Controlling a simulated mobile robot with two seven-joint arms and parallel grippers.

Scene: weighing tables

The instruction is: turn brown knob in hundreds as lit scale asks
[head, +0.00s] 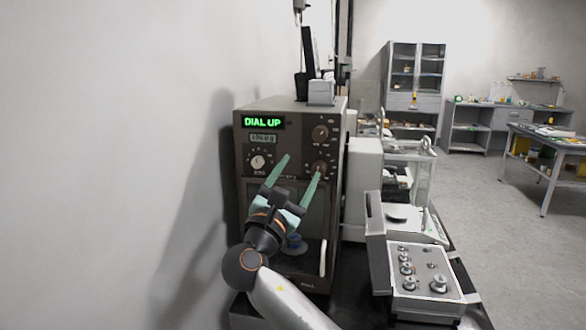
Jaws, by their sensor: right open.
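The brown balance (284,186) stands against the wall with a lit green display (263,122) reading "DIAL UP". A smaller readout (262,139) below it is too small to read surely. On its panel are an upper right brown knob (320,133), a lower right brown knob (320,167) and a pale knob (257,162) at left. My right gripper (302,166) is open and empty in front of the panel. Its right fingertip overlaps the lower brown knob in the picture; contact cannot be told. My left gripper is not in view.
A weight box (425,280) with several metal weights lies open at right. A glass-sided balance (410,175) stands behind it. A black holder and a grey block (321,92) sit on top of the brown balance. Shelves and a table (550,140) are far right, with open floor before them.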

